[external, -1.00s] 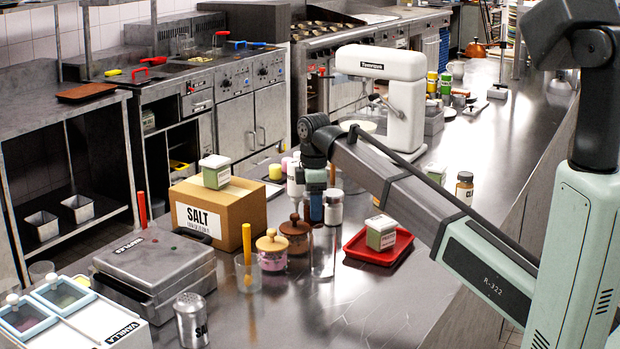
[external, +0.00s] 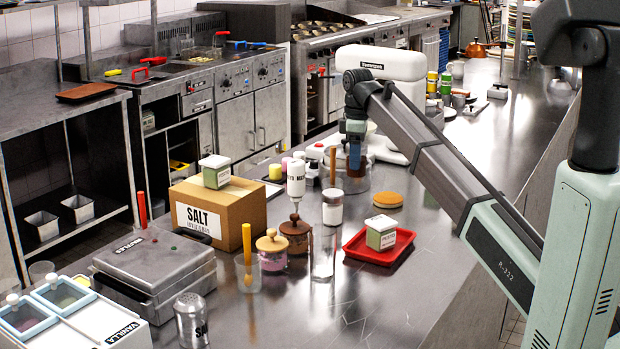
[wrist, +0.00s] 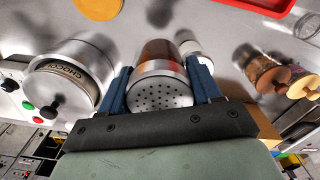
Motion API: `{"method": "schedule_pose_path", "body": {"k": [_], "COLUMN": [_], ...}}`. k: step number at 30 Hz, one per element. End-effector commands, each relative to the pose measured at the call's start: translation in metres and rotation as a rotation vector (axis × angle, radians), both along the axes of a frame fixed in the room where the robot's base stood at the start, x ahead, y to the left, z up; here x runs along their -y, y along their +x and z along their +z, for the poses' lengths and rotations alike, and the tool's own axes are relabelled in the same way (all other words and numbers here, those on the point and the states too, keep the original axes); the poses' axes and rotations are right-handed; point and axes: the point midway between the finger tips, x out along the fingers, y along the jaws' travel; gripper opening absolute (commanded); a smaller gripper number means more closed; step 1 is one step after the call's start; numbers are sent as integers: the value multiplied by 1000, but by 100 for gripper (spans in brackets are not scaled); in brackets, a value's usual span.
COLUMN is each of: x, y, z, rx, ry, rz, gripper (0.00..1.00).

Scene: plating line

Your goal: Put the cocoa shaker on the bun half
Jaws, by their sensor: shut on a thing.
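The cocoa shaker (wrist: 162,92) has a perforated metal lid and a brown body. It is between the two blue fingers of my gripper (wrist: 160,78) in the wrist view, and the gripper is shut on it. In the external view my gripper (external: 355,140) holds the shaker (external: 355,180) above the counter, left of and behind the bun half. The bun half (external: 388,200) is a flat, round, tan-orange disc lying on the counter behind the red tray. It also shows in the wrist view at the top edge (wrist: 98,8), apart from the shaker.
A red tray (external: 404,251) with a green-and-white box (external: 381,231) stands in front of the bun half. A white-lidded jar (external: 332,208), a white squeeze bottle (external: 296,180) and wooden-lidded jars (external: 272,250) stand to the left. A white mixer (external: 400,80) stands behind.

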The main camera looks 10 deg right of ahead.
Motion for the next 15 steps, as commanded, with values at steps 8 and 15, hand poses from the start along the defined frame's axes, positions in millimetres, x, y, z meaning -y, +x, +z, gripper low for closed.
{"method": "schedule_pose_path", "body": {"k": [8,15], "x": [84,116], "y": [42,53], "z": [10,12], "rx": [0,0], "ry": [0,0], "rz": [-157,-215], "gripper": [27,27]}}
